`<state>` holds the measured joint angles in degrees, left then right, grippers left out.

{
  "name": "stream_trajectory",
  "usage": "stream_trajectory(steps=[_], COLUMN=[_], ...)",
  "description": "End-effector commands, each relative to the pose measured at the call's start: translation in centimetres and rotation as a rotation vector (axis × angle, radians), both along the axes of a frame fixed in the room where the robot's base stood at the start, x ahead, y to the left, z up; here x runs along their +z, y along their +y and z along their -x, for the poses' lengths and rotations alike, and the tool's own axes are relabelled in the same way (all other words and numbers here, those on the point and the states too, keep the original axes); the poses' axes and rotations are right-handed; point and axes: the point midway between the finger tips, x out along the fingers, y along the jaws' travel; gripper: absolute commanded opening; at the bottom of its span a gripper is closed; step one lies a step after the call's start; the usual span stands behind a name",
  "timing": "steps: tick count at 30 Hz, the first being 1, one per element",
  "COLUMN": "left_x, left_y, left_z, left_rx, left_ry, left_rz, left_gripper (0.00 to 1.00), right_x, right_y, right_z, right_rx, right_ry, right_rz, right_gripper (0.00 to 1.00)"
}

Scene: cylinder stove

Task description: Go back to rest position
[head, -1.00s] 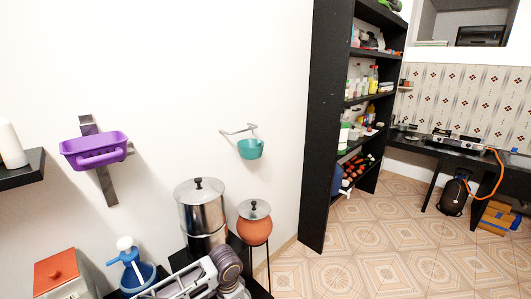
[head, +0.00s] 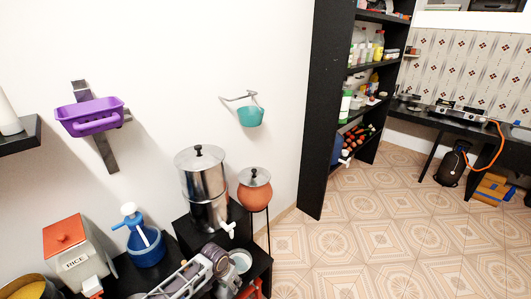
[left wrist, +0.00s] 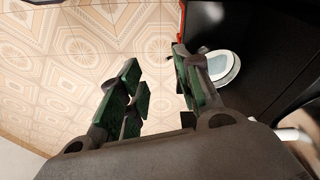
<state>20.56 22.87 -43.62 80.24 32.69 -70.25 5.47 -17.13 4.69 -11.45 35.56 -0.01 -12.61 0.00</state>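The task names no object other than my own arms. In the head view my left gripper (head: 222,272) is low in the middle, over the black table and in front of the steel water filter. It partly hides the tabletop. In the left wrist view its two green-padded fingers (left wrist: 160,80) stand apart with nothing between them. Tiled floor shows through the gap. A white round bowl (left wrist: 223,68) lies on the black surface beyond the right finger and also shows in the head view (head: 240,262). My right gripper is in neither view.
The steel water filter (head: 201,180) stands on a black block, with a clay pot (head: 254,192) to its right. A black shelf (head: 327,100) stands beyond. The tiled floor (head: 380,240) is open.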

Motion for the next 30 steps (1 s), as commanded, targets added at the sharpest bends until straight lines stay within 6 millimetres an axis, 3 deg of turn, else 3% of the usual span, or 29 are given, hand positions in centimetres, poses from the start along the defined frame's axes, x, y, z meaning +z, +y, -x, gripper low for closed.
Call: stream_trajectory(steps=[1,8,14,21,30], left_x=[-2.2,-10.6,-17.9,-25.3,-32.2], left_y=[0.5,3.7,6.7,9.6,12.1], left_z=[0.6,3.3,8.0,15.7,27.4], left_rx=[0.025,0.129,0.196,0.25,0.281], left_ry=[0.001,-0.024,-0.031,-0.023,0.007], left_rz=[0.006,0.009,-0.007,-0.037,-0.072], left_gripper=[0.34,0.34,0.34,0.34,0.34], right_x=[-0.2,-0.7,-1.1,-1.5,-2.0], right_y=[0.0,0.0,0.0,0.2,0.4], right_z=[0.0,0.2,0.2,0.2,0.2], right_rx=[0.0,0.0,0.0,-0.001,-0.002], right_ry=[0.0,0.002,0.002,0.003,0.003], right_rz=[0.0,0.0,-0.001,-0.003,-0.004], right_gripper=[0.71,0.71,0.71,0.71,0.71])
